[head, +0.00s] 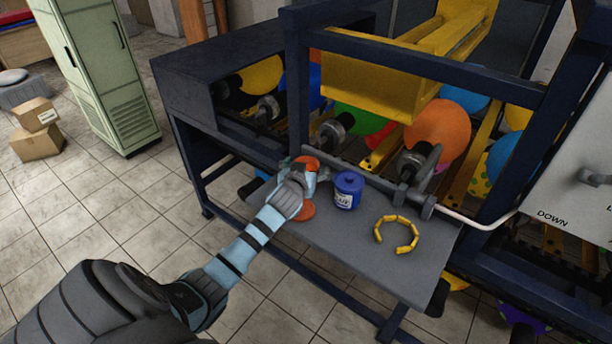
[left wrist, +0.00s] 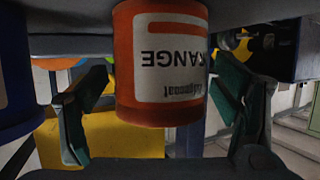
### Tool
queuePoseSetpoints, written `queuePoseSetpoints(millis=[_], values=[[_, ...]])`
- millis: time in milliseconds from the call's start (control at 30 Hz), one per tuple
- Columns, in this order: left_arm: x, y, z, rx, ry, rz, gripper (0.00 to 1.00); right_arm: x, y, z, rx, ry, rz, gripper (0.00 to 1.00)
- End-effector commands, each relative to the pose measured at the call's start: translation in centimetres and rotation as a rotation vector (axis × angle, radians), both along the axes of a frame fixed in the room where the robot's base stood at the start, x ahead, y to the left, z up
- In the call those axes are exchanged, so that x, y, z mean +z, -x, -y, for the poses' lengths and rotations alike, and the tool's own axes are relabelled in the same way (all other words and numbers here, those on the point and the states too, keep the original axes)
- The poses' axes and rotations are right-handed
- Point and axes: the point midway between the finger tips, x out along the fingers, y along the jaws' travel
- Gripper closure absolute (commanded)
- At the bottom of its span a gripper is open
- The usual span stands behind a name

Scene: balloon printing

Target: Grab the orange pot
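The orange pot (left wrist: 160,70) is large in the left wrist view, its pale label upside down. In the head view its orange top (head: 307,162) shows behind my left gripper (head: 306,176), which hides most of the pot. The two fingers of my left gripper (left wrist: 162,95) stand on either side of the pot, with small gaps. The gripper is open. My right gripper is not in view.
A blue pot (head: 348,190) stands just right on the grey shelf (head: 365,258). A yellow segmented ring (head: 398,233) lies further right. Behind is a dark blue frame (head: 420,57) with rollers and balloons.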

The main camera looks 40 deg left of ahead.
Motion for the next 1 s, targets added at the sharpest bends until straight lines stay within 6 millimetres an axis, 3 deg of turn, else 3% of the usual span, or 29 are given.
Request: queuePoseSetpoints(millis=[33, 367, 633, 767, 867, 1000], values=[[0.0, 0.0, 0.0, 0.000, 0.000, 0.000, 0.26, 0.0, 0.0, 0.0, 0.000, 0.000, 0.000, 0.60], [0.0, 0.0, 0.0, 0.000, 0.000, -0.001, 0.78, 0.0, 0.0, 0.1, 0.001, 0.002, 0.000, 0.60], [0.3, 0.0, 0.0, 0.001, 0.000, 0.000, 0.78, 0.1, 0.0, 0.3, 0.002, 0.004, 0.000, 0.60], [1.6, 0.0, 0.0, 0.001, -0.003, 0.003, 0.78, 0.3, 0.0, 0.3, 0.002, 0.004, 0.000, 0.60], [3.8, 0.0, 0.0, 0.000, -0.003, 0.005, 0.78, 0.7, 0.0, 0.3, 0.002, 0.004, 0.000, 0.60], [8.9, -0.1, 0.0, -0.001, -0.004, 0.008, 0.78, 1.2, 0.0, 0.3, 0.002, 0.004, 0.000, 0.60]])
